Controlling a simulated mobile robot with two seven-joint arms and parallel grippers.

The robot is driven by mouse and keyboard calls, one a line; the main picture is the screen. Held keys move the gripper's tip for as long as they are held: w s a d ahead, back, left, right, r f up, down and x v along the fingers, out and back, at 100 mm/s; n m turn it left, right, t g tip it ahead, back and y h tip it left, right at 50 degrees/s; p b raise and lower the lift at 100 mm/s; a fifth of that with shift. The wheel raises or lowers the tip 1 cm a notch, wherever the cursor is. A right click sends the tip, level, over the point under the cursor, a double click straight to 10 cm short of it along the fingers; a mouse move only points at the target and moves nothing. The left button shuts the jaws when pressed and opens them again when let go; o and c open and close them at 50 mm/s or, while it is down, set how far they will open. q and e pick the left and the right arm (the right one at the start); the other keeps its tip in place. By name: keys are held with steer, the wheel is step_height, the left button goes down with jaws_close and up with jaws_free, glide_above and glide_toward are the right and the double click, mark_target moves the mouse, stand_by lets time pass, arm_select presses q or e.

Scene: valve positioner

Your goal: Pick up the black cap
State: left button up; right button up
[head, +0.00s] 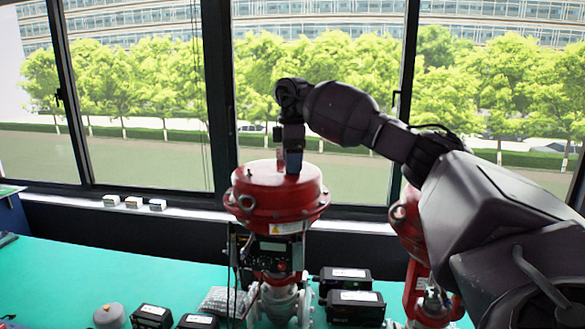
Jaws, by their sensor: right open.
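My right arm comes in from the right, and my right gripper (291,163) points down over the top of the red valve actuator (277,193). Its jaws are open. The fingertips are close to the middle of the actuator's top; I cannot tell whether they touch it. I cannot make out the black cap for certain; it may be hidden behind or between the fingers. My left gripper is not in view.
A second red actuator (412,225) stands at the right, partly behind my right arm. Black boxes (355,306) lie on the green table (95,265), beside the valve. A grey round-topped object (109,316) stands at the front left. The table's left middle is clear.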

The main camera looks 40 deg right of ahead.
steer(key=shift+f, duration=0.45)
steer(key=c, duration=1)
steer(key=shift+r, duration=0.15)
steer(key=shift+c, duration=0.2)
